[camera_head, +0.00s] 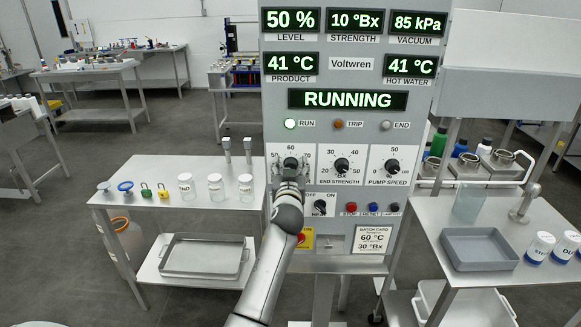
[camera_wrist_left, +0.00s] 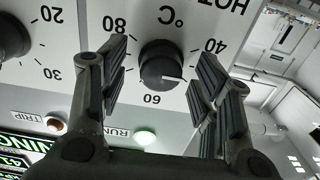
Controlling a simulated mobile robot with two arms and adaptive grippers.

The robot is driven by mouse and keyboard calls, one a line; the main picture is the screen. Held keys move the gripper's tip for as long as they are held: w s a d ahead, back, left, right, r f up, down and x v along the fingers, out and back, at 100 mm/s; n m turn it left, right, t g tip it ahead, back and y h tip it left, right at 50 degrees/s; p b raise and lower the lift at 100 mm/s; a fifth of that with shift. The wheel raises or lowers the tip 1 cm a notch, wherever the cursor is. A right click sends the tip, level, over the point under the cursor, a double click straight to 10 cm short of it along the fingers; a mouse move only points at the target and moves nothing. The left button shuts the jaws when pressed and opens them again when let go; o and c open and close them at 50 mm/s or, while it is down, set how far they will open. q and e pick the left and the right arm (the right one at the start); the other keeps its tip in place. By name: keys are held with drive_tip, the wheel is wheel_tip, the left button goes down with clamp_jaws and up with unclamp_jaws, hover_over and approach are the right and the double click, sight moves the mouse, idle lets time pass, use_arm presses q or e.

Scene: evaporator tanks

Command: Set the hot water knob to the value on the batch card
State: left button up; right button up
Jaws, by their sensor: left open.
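The hot water knob (camera_wrist_left: 160,62) is a round black dial on the panel, shown upside down in the left wrist view. Its white pointer lies between the 40 and 60 marks. My left gripper (camera_wrist_left: 163,75) is open, with one finger on each side of the knob; I cannot tell whether they touch it. In the head view the left gripper (camera_head: 290,174) covers the lower part of the knob (camera_head: 290,162). The batch card (camera_head: 372,240) at the panel's lower right reads 60 °C and 30 °Bx. The hot water display (camera_head: 410,66) reads 41 °C.
The end strength knob (camera_head: 341,165) and pump speed knob (camera_head: 392,166) sit right of the hot water knob. Tables with jars and trays flank the panel.

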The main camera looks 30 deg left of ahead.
use_arm(q)
drive_tip(key=c, duration=1)
drive_tip(key=shift+m, duration=0.4)
drive_tip(key=m, duration=0.3)
drive_tip(key=shift+d+m, duration=0.1)
drive_tip(key=shift+m, duration=0.3)
drive_tip(key=m, duration=0.4)
drive_tip(key=shift+w+m, duration=0.1)
drive_tip(key=shift+m, duration=0.2)
drive_tip(key=m+p, duration=0.1)
drive_tip(key=m, duration=0.3)
drive_tip(key=shift+f, duration=0.1)
drive_tip(key=m+p, duration=0.1)
drive_tip(key=m, duration=0.3)
drive_tip(key=shift+d+f+p, duration=0.1)
drive_tip(key=shift+p, duration=0.2)
drive_tip(key=shift+m, duration=0.5)
